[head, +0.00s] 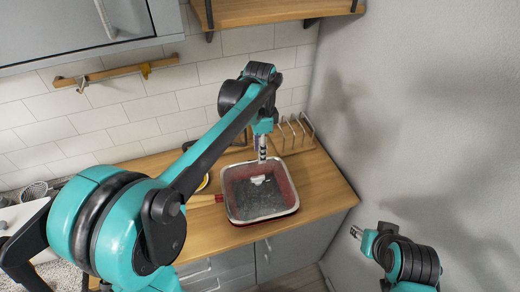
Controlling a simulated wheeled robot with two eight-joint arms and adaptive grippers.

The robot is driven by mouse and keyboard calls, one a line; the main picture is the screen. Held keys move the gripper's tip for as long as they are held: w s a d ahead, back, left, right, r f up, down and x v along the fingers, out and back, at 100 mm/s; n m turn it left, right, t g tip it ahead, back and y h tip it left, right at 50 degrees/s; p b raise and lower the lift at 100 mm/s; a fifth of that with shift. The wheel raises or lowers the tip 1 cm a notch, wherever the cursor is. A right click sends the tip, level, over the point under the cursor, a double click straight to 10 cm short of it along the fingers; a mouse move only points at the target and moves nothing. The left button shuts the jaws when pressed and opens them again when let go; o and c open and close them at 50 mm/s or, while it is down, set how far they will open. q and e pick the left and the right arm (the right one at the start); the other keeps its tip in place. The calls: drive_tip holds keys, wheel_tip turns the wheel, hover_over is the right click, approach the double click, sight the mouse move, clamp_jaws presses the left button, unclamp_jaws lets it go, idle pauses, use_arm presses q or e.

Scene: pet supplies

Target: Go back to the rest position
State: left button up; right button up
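My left arm reaches across from the left. My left gripper (262,150) points down over the back edge of a square red container (280,214) on the wooden counter. The gripper is seen edge-on, so its opening does not show. The container has a pale rim and a greyish inside, with a small white object (258,180) in it just below the gripper. I cannot tell whether they touch. My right gripper (356,232) is at the lower right, off the counter's right end and near the wall. It is small in view, and its opening is unclear.
A wooden rack (296,134) stands behind the container. A wooden handle (204,199) and a yellow item (203,182) lie left of it. The counter (322,184) is bare on the right, beside the grey wall (420,110). A shelf (270,10) hangs above.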

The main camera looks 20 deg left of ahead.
idle(0.3)
use_arm(q)
drive_tip(key=s+a+f+n+t+b, duration=0.3)
drive_tip(key=s+f+n+t+b, duration=0.4)
drive_tip(key=s, duration=1)
wheel_tip(320, 180, down, 7)
drive_tip(key=n+b, duration=0.3)
drive_tip(key=n, duration=0.2)
drive_tip(key=shift+s+a, duration=0.15)
